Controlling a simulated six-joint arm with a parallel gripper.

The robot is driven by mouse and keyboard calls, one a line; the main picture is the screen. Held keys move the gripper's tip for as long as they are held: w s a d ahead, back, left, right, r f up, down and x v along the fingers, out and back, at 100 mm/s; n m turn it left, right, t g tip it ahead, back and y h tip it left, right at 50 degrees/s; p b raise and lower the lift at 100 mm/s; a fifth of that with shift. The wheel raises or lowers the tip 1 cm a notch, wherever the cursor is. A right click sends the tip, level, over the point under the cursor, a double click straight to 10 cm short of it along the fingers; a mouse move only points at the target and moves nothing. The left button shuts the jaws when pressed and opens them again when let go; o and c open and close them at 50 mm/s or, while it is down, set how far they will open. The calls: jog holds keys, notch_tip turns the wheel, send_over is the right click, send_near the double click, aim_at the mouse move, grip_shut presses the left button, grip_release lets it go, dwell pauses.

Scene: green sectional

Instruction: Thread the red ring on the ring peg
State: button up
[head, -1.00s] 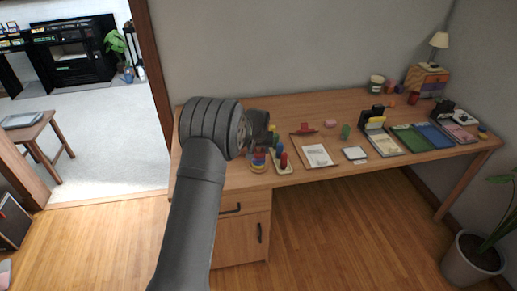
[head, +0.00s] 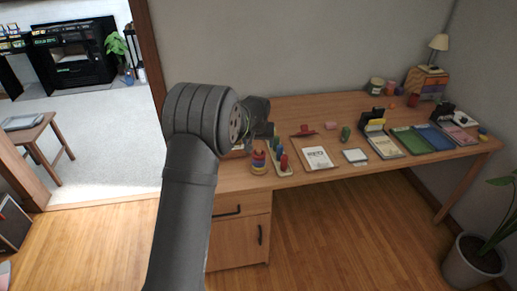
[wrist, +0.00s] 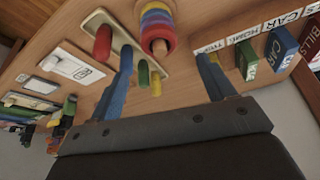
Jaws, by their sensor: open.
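The ring stack shows at the front left of the desk in the head view (head: 258,167). In the wrist view the red ring (wrist: 158,40) is around the ring peg (wrist: 160,47), whose tip shows in its middle. Other coloured rings (wrist: 156,12), yellow and blue among them, lie beneath it on the same peg. My gripper (wrist: 166,64) is open, with two blue fingers and nothing between them. The stack is beyond the fingertips, apart from them. In the head view my wrist is above and behind the stack.
A pale board with red, blue, green and yellow pegs (head: 283,163) stands just right of the stack. Labelled boxes (wrist: 247,60) stand close to one finger in the wrist view. A notepad (head: 317,158) and a white square (head: 355,155) lie farther right.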

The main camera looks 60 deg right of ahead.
aim_at(259, 151)
jog(key=v, duration=1)
jog(key=x, duration=1.7)
jog(key=shift+f, duration=0.15)
